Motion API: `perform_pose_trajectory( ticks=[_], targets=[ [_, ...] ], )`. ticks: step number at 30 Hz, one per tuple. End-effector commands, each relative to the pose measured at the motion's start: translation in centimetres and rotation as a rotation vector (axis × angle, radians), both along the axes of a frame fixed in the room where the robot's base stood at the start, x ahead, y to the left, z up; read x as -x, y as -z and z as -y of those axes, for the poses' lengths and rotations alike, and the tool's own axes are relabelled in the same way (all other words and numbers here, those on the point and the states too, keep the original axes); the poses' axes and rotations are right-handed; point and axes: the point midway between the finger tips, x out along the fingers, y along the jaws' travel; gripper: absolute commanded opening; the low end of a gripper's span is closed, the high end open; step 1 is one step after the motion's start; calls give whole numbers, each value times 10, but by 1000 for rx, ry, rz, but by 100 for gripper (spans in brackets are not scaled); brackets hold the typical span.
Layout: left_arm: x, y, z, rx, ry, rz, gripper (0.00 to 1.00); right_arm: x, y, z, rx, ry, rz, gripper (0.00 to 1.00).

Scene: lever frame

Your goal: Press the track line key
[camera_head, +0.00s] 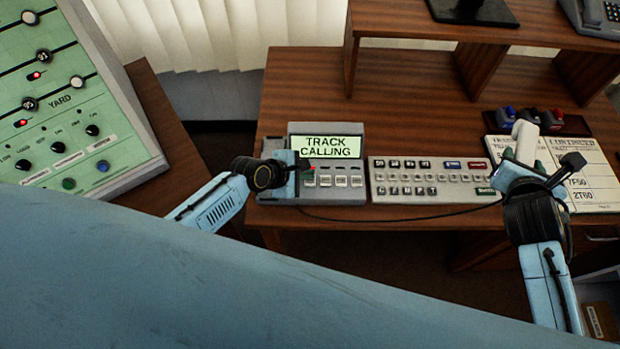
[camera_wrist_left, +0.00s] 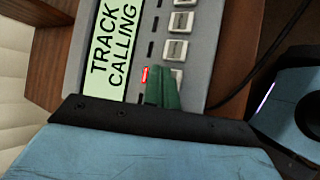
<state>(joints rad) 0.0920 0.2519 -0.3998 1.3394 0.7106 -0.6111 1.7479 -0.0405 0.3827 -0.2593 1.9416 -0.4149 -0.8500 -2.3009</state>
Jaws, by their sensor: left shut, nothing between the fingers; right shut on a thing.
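The grey phone console (camera_head: 345,190) stands at the left of the desk, its lit display (camera_head: 326,146) reading "TRACK CALLING". Below the display is a row of pale keys. In the left wrist view a red lamp (camera_wrist_left: 145,75) glows beside the end key (camera_wrist_left: 177,75), which is partly covered by my left gripper's green fingertips (camera_wrist_left: 162,92). My left gripper (camera_head: 306,168) is shut and empty over the console's left end; I cannot tell whether it touches the key. My right gripper (camera_head: 537,160) is shut on a white object (camera_head: 525,142) above the papers.
A button panel (camera_head: 430,180) lies right of the console. Printed papers (camera_head: 590,180) and a rack of stamps (camera_head: 535,120) are farther right. A raised wooden shelf (camera_head: 440,20) stands behind. A green yard panel (camera_head: 60,130) is at the left. A black cable runs along the desk's front.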

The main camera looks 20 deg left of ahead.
Motion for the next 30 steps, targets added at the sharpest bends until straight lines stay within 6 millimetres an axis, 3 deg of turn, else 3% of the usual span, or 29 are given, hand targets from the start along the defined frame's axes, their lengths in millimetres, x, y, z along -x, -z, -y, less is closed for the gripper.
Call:
perform_pose_trajectory(
  ticks=[30],
  targets=[
    [0, 12, 0, 0, 0, 0, 0, 0, 4, 0, 0, 0, 2, 17]
  ],
)
